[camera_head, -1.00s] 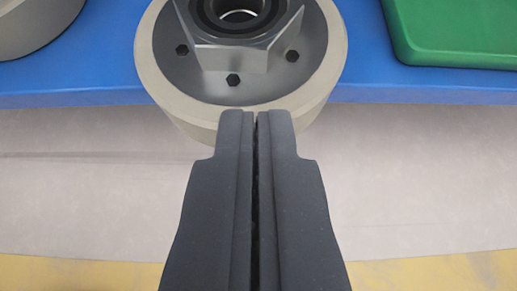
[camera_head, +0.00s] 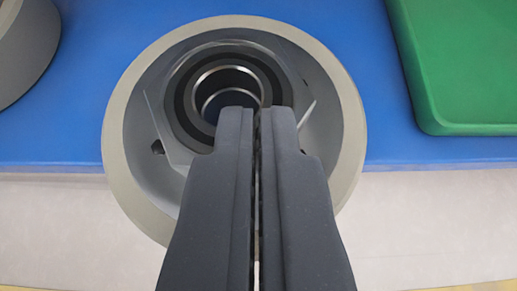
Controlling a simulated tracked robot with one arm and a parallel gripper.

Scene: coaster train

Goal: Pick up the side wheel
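The side wheel (camera_head: 345,130) is a round beige-grey wheel with a grey hub and a dark ringed bore (camera_head: 228,95). It lies flat near the front edge of the blue surface, with its hub facing up. My gripper (camera_head: 256,110) is in front of the wheel in the picture, its two black fingers side by side with only a thin gap. The fingertips overlap the near side of the bore. They appear to be above the hub, but I cannot tell the height. Nothing shows between the fingers. They hide the near part of the hub and rim.
The blue surface (camera_head: 75,130) carries another grey round part (camera_head: 28,50), cut off at the upper left. A green block or tray (camera_head: 465,70) lies at the upper right. Below the blue edge is a pale floor (camera_head: 60,225).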

